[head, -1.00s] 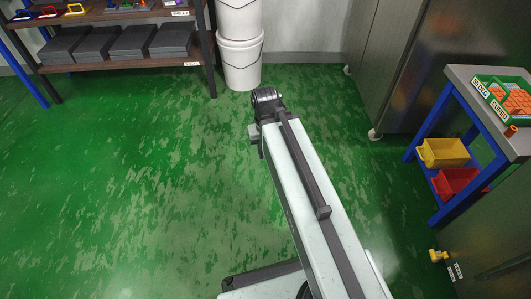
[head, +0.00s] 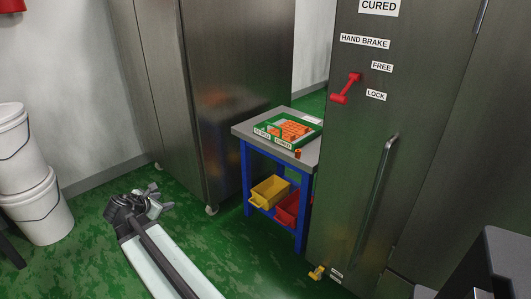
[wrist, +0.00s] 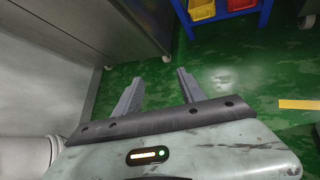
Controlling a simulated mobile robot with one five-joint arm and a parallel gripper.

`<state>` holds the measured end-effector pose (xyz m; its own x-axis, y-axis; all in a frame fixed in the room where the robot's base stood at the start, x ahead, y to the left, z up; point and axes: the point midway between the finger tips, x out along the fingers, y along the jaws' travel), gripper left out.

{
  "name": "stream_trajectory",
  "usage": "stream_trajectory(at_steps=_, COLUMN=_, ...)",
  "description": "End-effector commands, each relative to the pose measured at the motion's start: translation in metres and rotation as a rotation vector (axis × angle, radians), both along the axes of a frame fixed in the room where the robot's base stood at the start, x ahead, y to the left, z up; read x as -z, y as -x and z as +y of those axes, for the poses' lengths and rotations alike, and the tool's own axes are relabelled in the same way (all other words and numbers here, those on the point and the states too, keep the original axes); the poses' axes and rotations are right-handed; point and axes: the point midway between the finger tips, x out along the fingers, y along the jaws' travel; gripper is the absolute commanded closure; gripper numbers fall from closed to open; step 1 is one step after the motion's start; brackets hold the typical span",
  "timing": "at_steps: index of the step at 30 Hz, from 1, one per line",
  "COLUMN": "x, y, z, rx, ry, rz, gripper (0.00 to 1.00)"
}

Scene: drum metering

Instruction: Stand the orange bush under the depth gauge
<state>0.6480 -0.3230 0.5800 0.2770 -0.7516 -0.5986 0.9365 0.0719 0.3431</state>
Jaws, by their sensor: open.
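A small orange bush (head: 298,153) stands on the front edge of a grey-topped table with blue legs (head: 240,131), in the head view. Behind it on the same table is a green tray (head: 262,143) holding several orange pieces. My gripper (head: 161,197) is at the lower left of the head view, low over the floor and well apart from the table. In the wrist view my gripper (wrist: 157,90) has its two fingers spread with nothing between them. I cannot make out a depth gauge in either view.
A yellow bin (head: 270,190) and a red bin (head: 287,208) sit under the tabletop. Tall steel cabinets (head: 225,60) stand behind and left of the table; a steel door with a red hand brake (head: 346,88) stands right. White buckets (head: 40,205) stand far left. Green floor lies between.

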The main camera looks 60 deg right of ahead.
Motion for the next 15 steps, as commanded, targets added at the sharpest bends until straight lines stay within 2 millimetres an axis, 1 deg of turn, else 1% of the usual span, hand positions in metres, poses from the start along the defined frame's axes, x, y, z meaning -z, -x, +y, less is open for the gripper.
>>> stream_trajectory(at_steps=1, x=-0.022, y=0.020, z=-0.062, rx=0.001, ry=0.116, rz=0.077, gripper=0.53)
stream_trajectory(at_steps=2, x=-0.033, y=0.034, z=-0.095, rx=0.002, ry=0.180, rz=0.127, gripper=0.53)
stream_trajectory(at_steps=3, x=-0.048, y=0.056, z=-0.137, rx=0.015, ry=0.254, rz=0.191, gripper=0.53)
stream_trajectory(at_steps=5, x=-0.067, y=0.096, z=-0.194, rx=0.059, ry=0.334, rz=0.271, gripper=0.53)
stream_trajectory(at_steps=6, x=-0.077, y=0.126, z=-0.228, rx=0.104, ry=0.367, rz=0.306, gripper=0.53)
stream_trajectory(at_steps=8, x=-0.086, y=0.174, z=-0.269, rx=0.184, ry=0.390, rz=0.339, gripper=0.53)
stream_trajectory(at_steps=9, x=-0.090, y=0.204, z=-0.290, rx=0.234, ry=0.390, rz=0.356, gripper=0.53)
stream_trajectory(at_steps=10, x=-0.090, y=0.225, z=-0.303, rx=0.267, ry=0.384, rz=0.362, gripper=0.53)
stream_trajectory(at_steps=12, x=-0.091, y=0.265, z=-0.325, rx=0.328, ry=0.372, rz=0.373, gripper=0.53)
stream_trajectory(at_steps=15, x=-0.092, y=0.299, z=-0.341, rx=0.380, ry=0.361, rz=0.382, gripper=0.53)
